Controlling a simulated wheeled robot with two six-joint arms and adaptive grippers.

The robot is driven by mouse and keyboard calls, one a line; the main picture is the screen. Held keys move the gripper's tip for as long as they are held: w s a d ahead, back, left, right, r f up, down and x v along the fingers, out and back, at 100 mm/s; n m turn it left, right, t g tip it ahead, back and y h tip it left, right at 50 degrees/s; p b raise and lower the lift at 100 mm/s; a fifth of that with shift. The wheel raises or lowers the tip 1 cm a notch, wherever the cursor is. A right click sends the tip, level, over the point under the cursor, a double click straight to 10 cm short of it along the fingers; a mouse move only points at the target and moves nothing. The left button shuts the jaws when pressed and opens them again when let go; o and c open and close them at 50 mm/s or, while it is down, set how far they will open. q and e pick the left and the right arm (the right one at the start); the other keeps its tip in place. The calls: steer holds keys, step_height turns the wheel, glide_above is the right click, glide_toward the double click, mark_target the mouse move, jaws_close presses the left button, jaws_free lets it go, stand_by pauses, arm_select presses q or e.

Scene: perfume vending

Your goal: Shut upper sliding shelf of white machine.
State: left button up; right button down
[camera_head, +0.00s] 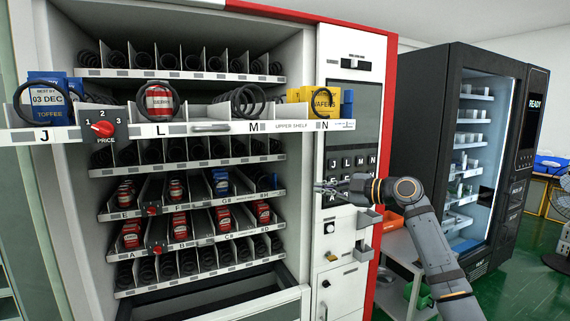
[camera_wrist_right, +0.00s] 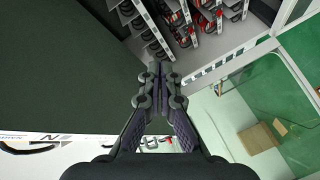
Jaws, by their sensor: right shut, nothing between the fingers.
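The upper shelf (camera_head: 205,127) of the white machine (camera_head: 301,65) is slid out toward me. My right gripper (camera_head: 320,187) is shut and empty, below the shelf's right end, before the keypad panel. The closed fingers also show in the right wrist view (camera_wrist_right: 160,72), where the N label is at lower left. My left gripper is not in view.
Lower shelves (camera_head: 190,203) with spirals and red cans sit inside the machine. A red price dial (camera_head: 103,128) juts from the upper shelf front. A black vending machine (camera_head: 422,115) stands at right, with a grey cart (camera_head: 402,262) and orange tray between. Green floor shows at lower right.

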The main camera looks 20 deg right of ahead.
steer(key=s+a+r+n+g+y, duration=0.1)
steer(key=s+a+r+n+y, duration=0.1)
steer(key=s+r+n, duration=0.45)
steer(key=s+a+r+n+g+y, duration=0.1)
steer(key=s+a+r+n+y, duration=0.15)
steer(key=s+r, duration=0.6)
steer(key=p, duration=0.6)
glide_toward(269, 131)
steer(key=a, duration=0.4)
steer(key=w+p, duration=0.2)
steer(key=w, duration=0.1)
steer(key=shift+a+r, duration=0.25)
steer(key=shift+w+f+p, duration=0.15)
steer(key=shift+w+p, duration=0.15)
steer(key=shift+w, duration=0.05)
steer(key=shift+n, duration=0.3)
